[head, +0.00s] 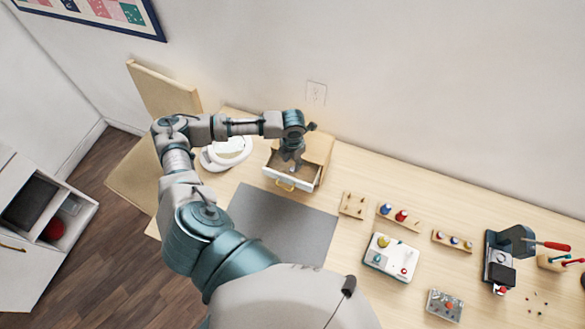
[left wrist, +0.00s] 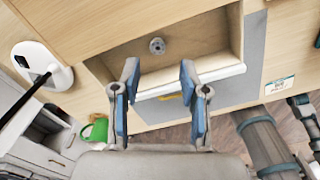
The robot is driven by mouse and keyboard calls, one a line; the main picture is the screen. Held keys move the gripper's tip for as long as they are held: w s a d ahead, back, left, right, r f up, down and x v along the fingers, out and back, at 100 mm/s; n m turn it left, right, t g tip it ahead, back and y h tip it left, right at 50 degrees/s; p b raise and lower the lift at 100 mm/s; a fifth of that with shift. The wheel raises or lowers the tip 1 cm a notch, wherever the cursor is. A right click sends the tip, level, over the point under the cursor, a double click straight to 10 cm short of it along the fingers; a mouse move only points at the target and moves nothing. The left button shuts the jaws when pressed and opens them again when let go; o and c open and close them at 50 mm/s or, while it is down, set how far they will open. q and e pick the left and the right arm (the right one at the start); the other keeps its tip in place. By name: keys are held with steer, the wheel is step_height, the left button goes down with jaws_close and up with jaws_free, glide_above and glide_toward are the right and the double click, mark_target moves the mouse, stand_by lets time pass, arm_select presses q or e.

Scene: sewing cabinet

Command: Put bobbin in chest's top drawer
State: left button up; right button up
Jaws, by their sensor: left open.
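The wooden chest (head: 320,146) stands at the back of the table, and its drawer (head: 301,192) is pulled out, with a yellow handle (head: 285,187) on the white front. In the left wrist view a small grey round bobbin (left wrist: 157,46) lies on the floor of the open drawer (left wrist: 205,76). My left gripper (head: 292,161) points down over the drawer. In the left wrist view my left gripper (left wrist: 160,70) has its fingers spread, with nothing between them; the bobbin shows beyond the tips, apart from them. My right gripper is in neither view.
A white ring-shaped lamp (head: 228,152) stands left of the chest. A grey mat (head: 283,225) lies in front. Spool racks (head: 398,217), a white box (head: 391,258) with coloured knobs and a sewing machine (head: 510,255) stand to the right. The mat is clear.

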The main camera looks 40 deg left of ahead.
mark_target(293, 173)
arm_select(q)
step_height(293, 173, up, 7)
steer(key=shift+d, duration=0.45)
steer(key=shift+a+f, duration=0.1)
steer(key=shift+a, duration=0.25)
steer(key=shift+d, duration=0.2)
steer(key=shift+s, duration=0.15)
